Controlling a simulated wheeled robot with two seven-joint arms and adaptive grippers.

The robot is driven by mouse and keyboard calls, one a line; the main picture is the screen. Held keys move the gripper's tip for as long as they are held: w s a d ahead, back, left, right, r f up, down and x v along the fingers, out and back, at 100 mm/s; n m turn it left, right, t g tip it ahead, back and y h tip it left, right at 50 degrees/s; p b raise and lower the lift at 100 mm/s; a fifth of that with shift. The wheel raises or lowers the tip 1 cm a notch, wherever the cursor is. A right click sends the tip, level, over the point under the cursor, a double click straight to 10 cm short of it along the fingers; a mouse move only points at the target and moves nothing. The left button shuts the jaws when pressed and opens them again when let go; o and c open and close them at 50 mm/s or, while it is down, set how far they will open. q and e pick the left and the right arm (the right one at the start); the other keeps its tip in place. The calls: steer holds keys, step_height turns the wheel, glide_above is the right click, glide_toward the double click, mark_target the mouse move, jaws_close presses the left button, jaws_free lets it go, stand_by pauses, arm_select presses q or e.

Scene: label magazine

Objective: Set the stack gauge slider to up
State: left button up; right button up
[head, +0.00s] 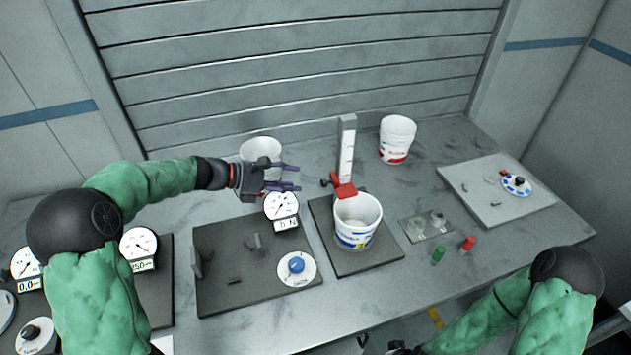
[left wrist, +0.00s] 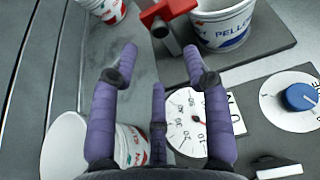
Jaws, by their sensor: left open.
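The stack gauge (head: 347,150) is an upright grey post with a white scale, standing behind a white bucket. Its red slider (head: 343,187) sits low on the post, at the bucket's rim, with a dark knob on its left side. In the left wrist view the red slider (left wrist: 168,10) shows at the top edge, beyond the fingertips. My left gripper (head: 297,177) is open and empty, to the left of the slider and apart from it. Its purple fingers (left wrist: 160,60) are spread in the left wrist view. My right gripper (head: 365,342) is barely in view at the bottom edge.
A white bucket (head: 358,222) stands on a dark plate right by the slider. Another bucket (head: 262,150) is behind my left gripper, and a third (head: 397,139) stands back right. A dial gauge (head: 281,206) is just below the gripper. Open table lies around the post's back.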

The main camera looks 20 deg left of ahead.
mark_target(322, 183)
arm_select(q)
steer(key=b+x, duration=0.1)
steer(key=x, duration=0.7)
steer(key=shift+w+d+f+b, duration=0.1)
steer(key=shift+d+b, duration=0.05)
steer(key=shift+b, duration=0.2)
steer(key=shift+c, duration=0.3)
jaws_close()
